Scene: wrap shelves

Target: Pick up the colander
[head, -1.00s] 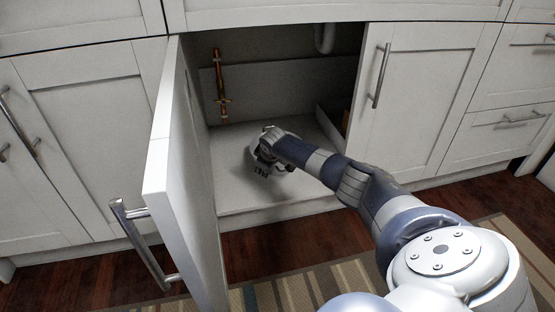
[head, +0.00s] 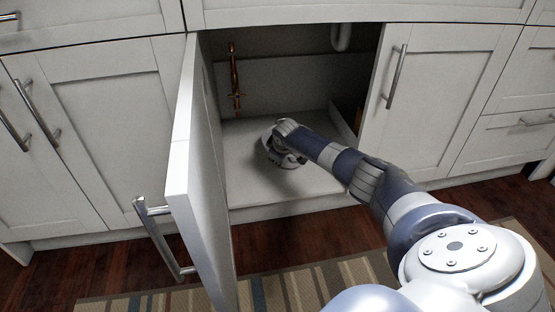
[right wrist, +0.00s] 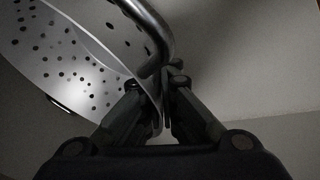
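The colander (right wrist: 75,60) is a shiny metal bowl with round holes and a curved metal handle. It fills the left of the right wrist view and is partly cut off by the frame. My right gripper (right wrist: 162,100) has its fingers close together, with the colander's edge by the handle between them. In the head view my right gripper (head: 285,142) is inside the open cabinet, low over its floor, and largely hides the colander. I cannot tell whether the colander touches the floor. My left gripper is not in view.
The open cabinet door (head: 195,190) stands to the left of my right arm. The closed right door (head: 425,100) is on the other side. A copper pipe (head: 234,75) runs up the back wall. The cabinet floor (head: 245,190) is otherwise mostly clear.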

